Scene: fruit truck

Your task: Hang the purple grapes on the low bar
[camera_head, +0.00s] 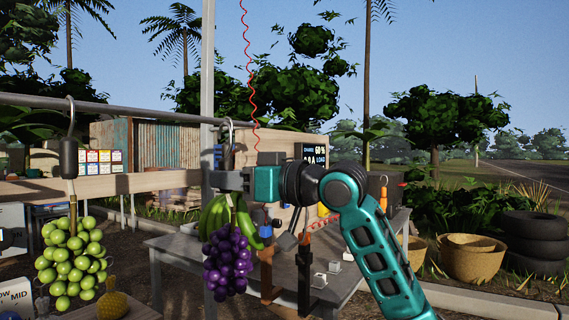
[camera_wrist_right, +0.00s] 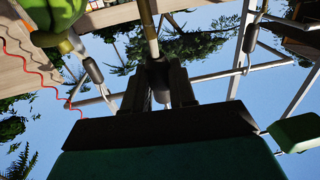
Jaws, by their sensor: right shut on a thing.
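The purple grapes (camera_head: 228,262) hang below my right gripper (camera_head: 226,181), which is shut on their hanger. In the right wrist view the jaws (camera_wrist_right: 160,88) close around a dark piece on the stem (camera_wrist_right: 150,36). The metal hook (camera_head: 228,128) above the grapes is close to the right end of a grey horizontal bar (camera_head: 150,114); I cannot tell whether it touches the bar. Green grapes (camera_head: 72,262) hang at the left from their own hook over that bar. My left gripper is not in view.
Green bananas (camera_head: 212,216) hang just behind the purple grapes. A grey table (camera_head: 185,250) with stands and small items is behind. A grey upright post (camera_head: 207,75) rises close behind the gripper. A pineapple (camera_head: 112,302) is at lower left. Baskets (camera_head: 470,260) and tires (camera_head: 532,238) stand at right.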

